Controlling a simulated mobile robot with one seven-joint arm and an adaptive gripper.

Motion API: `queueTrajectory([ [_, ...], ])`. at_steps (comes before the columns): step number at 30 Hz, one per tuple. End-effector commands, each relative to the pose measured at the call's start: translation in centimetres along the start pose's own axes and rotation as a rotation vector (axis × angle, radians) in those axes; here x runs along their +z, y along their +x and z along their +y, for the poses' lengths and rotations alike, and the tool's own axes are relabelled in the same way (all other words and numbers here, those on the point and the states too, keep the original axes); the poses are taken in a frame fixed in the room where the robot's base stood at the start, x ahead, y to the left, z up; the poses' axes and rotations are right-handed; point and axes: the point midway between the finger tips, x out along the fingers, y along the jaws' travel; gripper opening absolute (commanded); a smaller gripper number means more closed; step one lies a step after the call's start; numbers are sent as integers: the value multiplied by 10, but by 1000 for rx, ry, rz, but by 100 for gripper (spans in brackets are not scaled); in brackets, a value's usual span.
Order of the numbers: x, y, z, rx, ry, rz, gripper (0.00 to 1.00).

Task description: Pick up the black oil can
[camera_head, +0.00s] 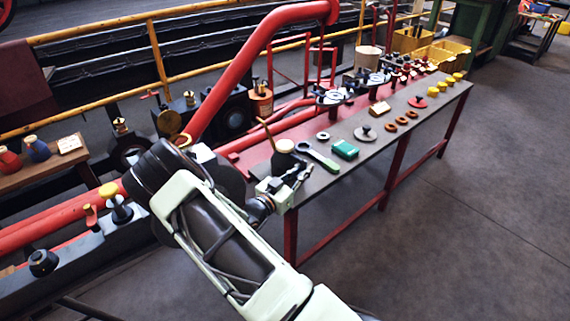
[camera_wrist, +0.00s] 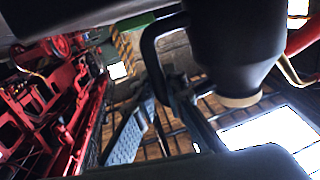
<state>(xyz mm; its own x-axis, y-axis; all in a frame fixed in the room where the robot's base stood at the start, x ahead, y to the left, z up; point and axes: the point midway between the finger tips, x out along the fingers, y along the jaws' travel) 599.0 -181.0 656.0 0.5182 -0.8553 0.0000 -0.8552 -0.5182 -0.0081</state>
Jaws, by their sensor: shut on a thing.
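The black oil can (camera_head: 283,161) is at the near left end of the long workbench, with a pale top and a thin brass spout leaning up to the left. In the wrist view its dark body and looped handle (camera_wrist: 150,50) fill the upper right, with a tan rim at one end. My gripper (camera_head: 288,182) is shut on the oil can. My gripper hides the lower part of the can, so I cannot tell whether its base touches the bench.
A thick red pipe (camera_head: 228,85) rises behind the can. The floor at right is clear.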

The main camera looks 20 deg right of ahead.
Motion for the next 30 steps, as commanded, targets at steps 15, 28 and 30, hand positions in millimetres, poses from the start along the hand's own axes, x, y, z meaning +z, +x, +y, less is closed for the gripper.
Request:
queueTrajectory([
  [15, -12, 0, -1, 1, 5, 3, 0],
  [28, -92, -45, 8, -2, 7, 1, 0],
  [30, -102, -62, 12, -4, 3, 0, 0],
])
